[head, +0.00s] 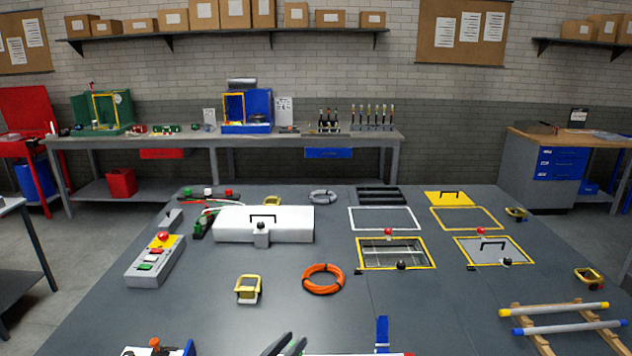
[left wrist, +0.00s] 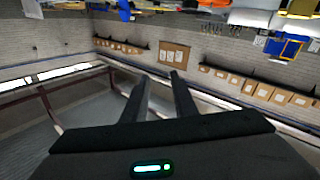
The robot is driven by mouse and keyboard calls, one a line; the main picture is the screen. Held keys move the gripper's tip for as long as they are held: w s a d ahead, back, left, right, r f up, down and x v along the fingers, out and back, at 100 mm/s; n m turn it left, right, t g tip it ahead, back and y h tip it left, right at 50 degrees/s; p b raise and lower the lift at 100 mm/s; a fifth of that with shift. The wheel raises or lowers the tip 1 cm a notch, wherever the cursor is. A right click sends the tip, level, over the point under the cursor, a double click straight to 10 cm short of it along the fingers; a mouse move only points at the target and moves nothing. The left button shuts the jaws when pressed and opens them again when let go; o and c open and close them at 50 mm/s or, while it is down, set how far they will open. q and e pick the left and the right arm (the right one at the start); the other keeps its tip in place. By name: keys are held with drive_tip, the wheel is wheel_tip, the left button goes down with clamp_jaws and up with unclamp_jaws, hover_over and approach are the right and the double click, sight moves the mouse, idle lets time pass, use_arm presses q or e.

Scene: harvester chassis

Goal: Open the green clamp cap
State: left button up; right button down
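At the far left of the grey worktop, a dark strip (head: 208,195) carries a small green cap (head: 186,191) at its left end, with a white and a red one beside it. The green cap is too small to tell whether it is open or shut. A green and black connector (head: 203,228) with loose coloured wires lies nearer, left of the white box. My left gripper (head: 287,344) shows only by its fingertips at the bottom edge, well away from both. In the left wrist view its two fingers (left wrist: 158,88) are apart and empty. My right gripper is not in view.
A white box (head: 284,219) with a black handle stands near the strip. A grey button box (head: 155,260), an orange cable coil (head: 323,279) and a yellow-framed device (head: 248,289) lie nearer. Yellow-framed openings (head: 359,254) are on the right.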

use_arm(q)
drive_tip(key=s+a+f+n+g+y, duration=0.2)
drive_tip(key=s+a+f+y, duration=0.35)
drive_tip(key=s, duration=0.25)
drive_tip(key=s+a+f+n+g+y, duration=0.25)
drive_tip(key=s+a+f+y, duration=0.2)
drive_tip(key=s+f, duration=0.35)
drive_tip(key=s+a+f+m+g, duration=0.1)
drive_tip(key=s+a+g, duration=0.2)
drive_tip(key=s, duration=0.8)
drive_tip(key=s+a+f+m+g, duration=0.1)
drive_tip(key=s+a+f+g, duration=0.2)
drive_tip(key=s, duration=0.9)
wheel_tip(320, 180, down, 32)
drive_tip(key=s+g+b, duration=0.2)
drive_tip(key=g+b, duration=0.1)
drive_tip(key=b, duration=0.2)
drive_tip(key=s+a+f+b, duration=0.1)
drive_tip(key=s+f+b, duration=0.1)
drive_tip(key=s+f, duration=0.6)
drive_tip(key=s+a+f+b, duration=0.2)
drive_tip(key=s+f, duration=0.7)
drive_tip(key=f, duration=0.5)
drive_tip(key=shift+s+a+f+m+g+y+b, duration=0.3)
drive_tip(key=shift+f+m+g+b, duration=0.1)
drive_tip(key=shift+b, duration=0.1)
